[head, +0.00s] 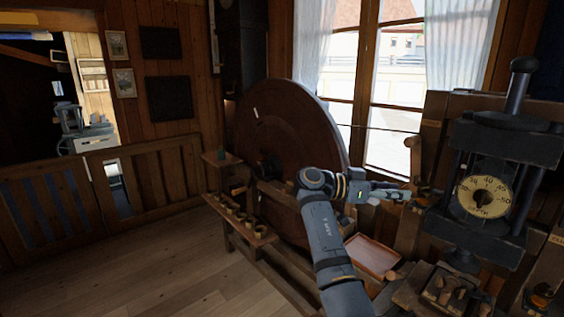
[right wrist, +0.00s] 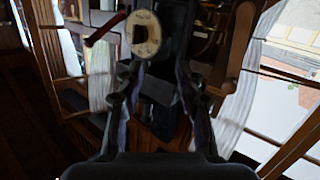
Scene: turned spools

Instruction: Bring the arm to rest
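My right arm reaches in from the bottom of the head view, and its gripper (head: 402,193) points right, towards the dark press with the round dial (head: 485,196). In the right wrist view the two fingers of this gripper (right wrist: 156,78) stand apart. I see nothing held between them. The dial (right wrist: 145,35) and the dark press body show beyond the fingertips. Whether the fingers touch anything there is hard to tell. My left gripper is not in view.
A large wooden wheel (head: 290,130) stands behind my right arm. A narrow shelf (head: 262,238) with several small spools is left of it. A shallow tray (head: 372,256) and a cluttered bench lie right of the arm. The wooden floor (head: 130,270) at left is clear.

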